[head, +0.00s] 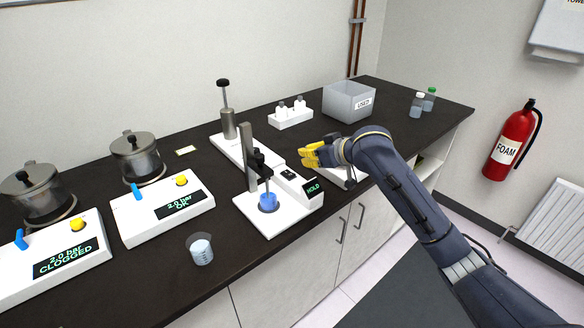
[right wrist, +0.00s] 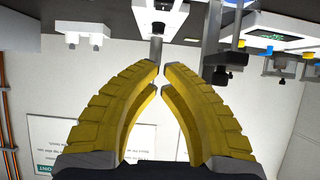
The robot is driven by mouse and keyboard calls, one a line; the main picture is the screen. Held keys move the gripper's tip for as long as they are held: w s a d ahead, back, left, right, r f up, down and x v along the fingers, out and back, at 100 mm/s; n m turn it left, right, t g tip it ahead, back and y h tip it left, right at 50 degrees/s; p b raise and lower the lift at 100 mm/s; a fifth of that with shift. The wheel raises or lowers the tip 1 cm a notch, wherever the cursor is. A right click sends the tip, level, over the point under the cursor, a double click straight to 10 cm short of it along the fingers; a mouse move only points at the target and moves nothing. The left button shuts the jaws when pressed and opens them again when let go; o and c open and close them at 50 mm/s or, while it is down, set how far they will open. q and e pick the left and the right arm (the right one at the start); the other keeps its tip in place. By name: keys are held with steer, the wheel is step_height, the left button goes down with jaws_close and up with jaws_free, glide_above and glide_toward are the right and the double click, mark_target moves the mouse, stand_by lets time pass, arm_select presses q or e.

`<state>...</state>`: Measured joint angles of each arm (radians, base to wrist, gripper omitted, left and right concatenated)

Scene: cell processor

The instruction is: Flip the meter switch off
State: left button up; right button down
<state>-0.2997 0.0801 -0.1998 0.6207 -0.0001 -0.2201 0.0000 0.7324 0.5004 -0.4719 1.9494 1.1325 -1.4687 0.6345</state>
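The white meter (head: 298,188) stands near the front edge of the bench, and its display reads HOLD in green. A small dark switch (head: 288,174) sits on its top, too small to read its position. Joined to it is a white base with an upright stand and a blue-filled beaker (head: 268,202). My right gripper (head: 313,155) has yellow fingers and is above and behind the meter, apart from it. In the right wrist view its fingertips (right wrist: 161,68) nearly meet, with nothing between them. My left gripper is not in view.
Left are two pressure units reading CLOGGED (head: 65,258) and OK (head: 180,205), with metal pots behind. A loose beaker (head: 201,250) stands in front. A lever press (head: 229,122), white vial rack (head: 291,117), grey USED bin (head: 345,101) and bottles (head: 417,106) stand further back.

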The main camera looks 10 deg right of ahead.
steer(key=shift+w+a, duration=0.1)
glide_above(291, 175)
steer(key=w, duration=0.1)
steer(key=f, duration=0.5)
steer(key=shift+a, duration=0.4)
steer(key=shift+s+d+f, duration=0.15)
steer(key=shift+s+f, duration=0.05)
steer(key=shift+f, duration=0.35)
steer(key=shift+s+d+f, duration=0.15)
steer(key=shift+s+f, duration=0.05)
steer(key=shift+f, duration=0.35)
steer(key=shift+s+d+f, duration=0.1)
steer(key=shift+s+f, duration=0.05)
steer(key=shift+f, duration=0.65)
